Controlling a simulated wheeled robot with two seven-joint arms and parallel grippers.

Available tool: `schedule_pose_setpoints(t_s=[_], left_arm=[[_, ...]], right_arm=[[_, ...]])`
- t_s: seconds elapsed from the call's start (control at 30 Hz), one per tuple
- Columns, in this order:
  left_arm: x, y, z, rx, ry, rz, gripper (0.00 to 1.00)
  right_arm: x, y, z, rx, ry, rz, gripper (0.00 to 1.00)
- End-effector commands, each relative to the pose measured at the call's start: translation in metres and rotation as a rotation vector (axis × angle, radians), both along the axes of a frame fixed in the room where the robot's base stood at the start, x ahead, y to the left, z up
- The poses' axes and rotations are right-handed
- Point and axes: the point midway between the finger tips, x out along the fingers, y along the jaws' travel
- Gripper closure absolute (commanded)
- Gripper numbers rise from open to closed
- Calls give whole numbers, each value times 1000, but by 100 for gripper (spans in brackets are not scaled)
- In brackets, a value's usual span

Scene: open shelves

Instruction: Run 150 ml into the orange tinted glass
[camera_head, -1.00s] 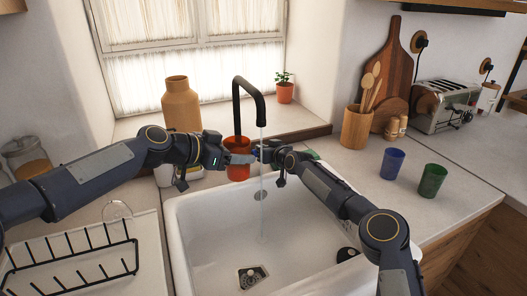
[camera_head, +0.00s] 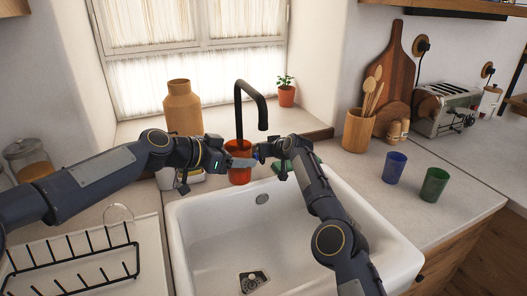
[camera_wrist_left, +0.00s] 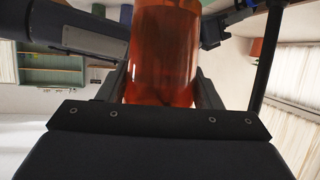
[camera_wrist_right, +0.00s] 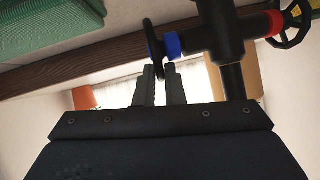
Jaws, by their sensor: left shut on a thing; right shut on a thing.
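The orange tinted glass (camera_head: 239,175) is held upright near the base of the black tap (camera_head: 238,112). My left gripper (camera_head: 232,162) is shut on it; the left wrist view shows the glass (camera_wrist_left: 165,55) between the two fingers. Its water level cannot be made out. My right gripper (camera_head: 262,152) is at the tap's side. In the right wrist view its fingers (camera_wrist_right: 163,75) are shut on the black handwheel (camera_wrist_right: 153,42) beside a blue ring (camera_wrist_right: 172,45). No stream shows below the spout (camera_head: 262,125).
The white sink (camera_head: 215,235) lies below my grippers. A red-ringed handwheel (camera_wrist_right: 297,22) is on the tap's other side. A blue cup (camera_head: 394,168) and a green cup (camera_head: 433,185) stand right of the sink. A wire rack (camera_head: 75,265) is at left.

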Motion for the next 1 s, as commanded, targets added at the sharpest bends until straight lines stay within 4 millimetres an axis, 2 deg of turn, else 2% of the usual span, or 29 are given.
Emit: schedule_pose_setpoints(t_s=[0.23, 0.27, 0.4, 0.77, 1.0], left_arm=[[0, 0, 1, -1, -2, 1, 70], [0, 0, 1, -1, -2, 1, 70], [0, 0, 1, -1, -2, 1, 70], [0, 0, 2, -1, -2, 1, 70], [0, 0, 2, -1, -2, 1, 70]], right_arm=[[0, -1, -2, -4, 6, 0, 100], [0, -1, -2, -3, 5, 0, 90], [0, -1, -2, -2, 4, 1, 71], [-1, 0, 2, 0, 1, 1, 71], [-5, -7, 8, 1, 2, -2, 71]])
